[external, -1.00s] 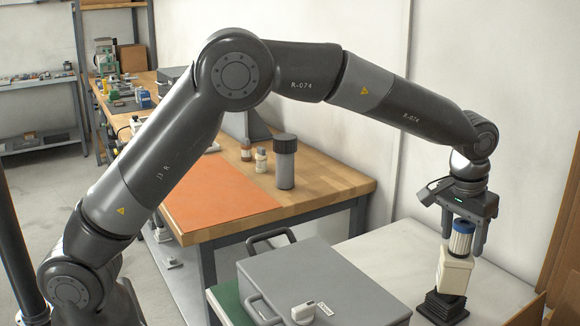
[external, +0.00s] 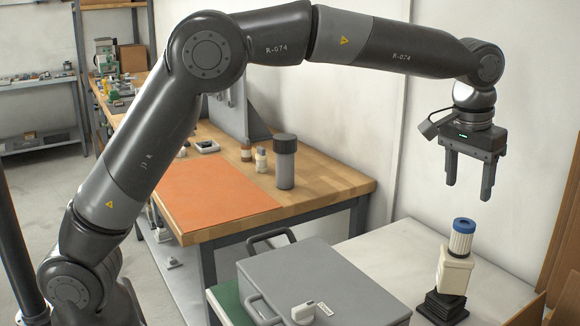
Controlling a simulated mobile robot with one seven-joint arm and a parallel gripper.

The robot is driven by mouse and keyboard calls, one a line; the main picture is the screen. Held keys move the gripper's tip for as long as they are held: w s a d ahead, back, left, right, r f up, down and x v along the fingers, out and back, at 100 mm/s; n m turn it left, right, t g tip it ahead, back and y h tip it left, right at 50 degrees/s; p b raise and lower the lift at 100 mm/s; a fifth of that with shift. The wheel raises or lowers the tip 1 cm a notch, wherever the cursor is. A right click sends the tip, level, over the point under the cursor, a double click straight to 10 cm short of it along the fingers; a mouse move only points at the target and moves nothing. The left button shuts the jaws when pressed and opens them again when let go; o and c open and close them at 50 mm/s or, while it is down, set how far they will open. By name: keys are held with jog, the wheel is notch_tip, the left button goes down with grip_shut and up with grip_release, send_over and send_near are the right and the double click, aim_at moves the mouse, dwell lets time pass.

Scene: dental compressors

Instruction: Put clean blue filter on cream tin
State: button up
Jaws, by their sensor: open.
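The blue filter (external: 461,237) is a small cylinder with a blue top and pale pleated sides. It stands upright on top of the cream tin (external: 454,272). The tin rests on a black ribbed base (external: 442,307) on the pale surface at the right. My gripper (external: 467,195) points down, open and empty, above the filter and apart from it. Nothing hides the filter, and its lower end meets the tin's top.
A grey lidded case (external: 315,275) with handles stands left of the tin. Behind is a wooden bench (external: 335,180) with an orange mat (external: 215,195), a dark-capped canister (external: 285,165) and small bottles (external: 260,160). The pale surface (external: 400,245) around the tin is mostly clear.

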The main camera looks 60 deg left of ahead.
jog(key=s+a+r+t, duration=0.1)
jog(key=s+a+r, duration=0.3)
jog(key=s+a, duration=0.45)
jog(key=s+a+r+t, duration=0.1)
jog(key=s+a+r, duration=0.3)
jog(key=s+a, duration=0.45)
jog(key=s+a+f, duration=0.2)
jog(key=s, duration=0.5)
jog(key=s+a+f+t, duration=0.1)
jog(key=s+a+f, duration=0.2)
jog(key=s, duration=0.4)
jog(key=s+a+f, duration=0.3)
jog(key=s, duration=0.4)
jog(key=shift+s+t, duration=0.25)
jog(key=shift+t, duration=0.15)
